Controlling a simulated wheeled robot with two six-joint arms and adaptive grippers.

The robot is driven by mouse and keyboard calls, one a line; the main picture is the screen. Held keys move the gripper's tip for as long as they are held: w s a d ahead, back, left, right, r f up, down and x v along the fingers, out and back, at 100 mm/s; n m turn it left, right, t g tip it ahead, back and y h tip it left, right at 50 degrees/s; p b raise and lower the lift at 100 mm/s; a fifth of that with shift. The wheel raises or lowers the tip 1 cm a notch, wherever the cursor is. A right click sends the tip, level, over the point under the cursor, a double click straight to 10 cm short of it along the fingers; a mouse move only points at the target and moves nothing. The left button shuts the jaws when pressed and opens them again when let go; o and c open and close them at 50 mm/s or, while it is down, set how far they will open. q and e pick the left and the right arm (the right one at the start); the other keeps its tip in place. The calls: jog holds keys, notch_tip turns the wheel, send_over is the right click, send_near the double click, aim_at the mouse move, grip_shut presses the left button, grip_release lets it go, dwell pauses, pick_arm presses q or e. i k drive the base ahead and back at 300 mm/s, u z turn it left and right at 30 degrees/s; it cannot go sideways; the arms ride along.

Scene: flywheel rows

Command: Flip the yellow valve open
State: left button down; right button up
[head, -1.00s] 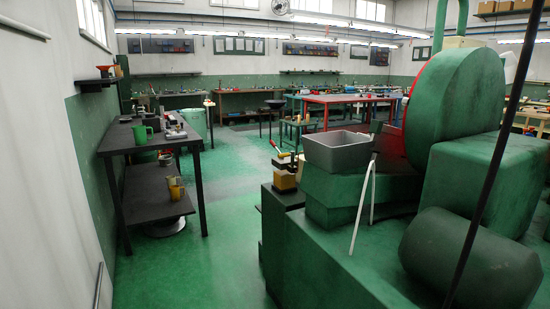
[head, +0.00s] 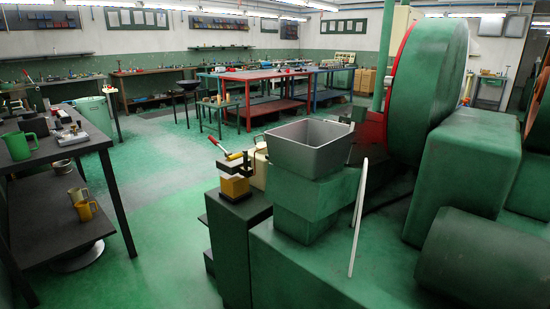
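No part that is clearly a yellow valve can be made out. A yellow block (head: 235,187) sits in a small dark device on a dark green stand (head: 236,225), left of the grey bin. I cannot tell whether this is the valve. Neither of my grippers is in view.
A big green machine with a flywheel (head: 428,80) and a grey bin (head: 308,147) fills the right. A dark table (head: 50,150) with a green mug (head: 20,145) stands at left. The green floor (head: 165,220) between them is clear.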

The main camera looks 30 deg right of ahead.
aim_at(237, 156)
jog(key=z, duration=0.95)
jog(key=i, duration=0.85)
jog(key=z, duration=0.95)
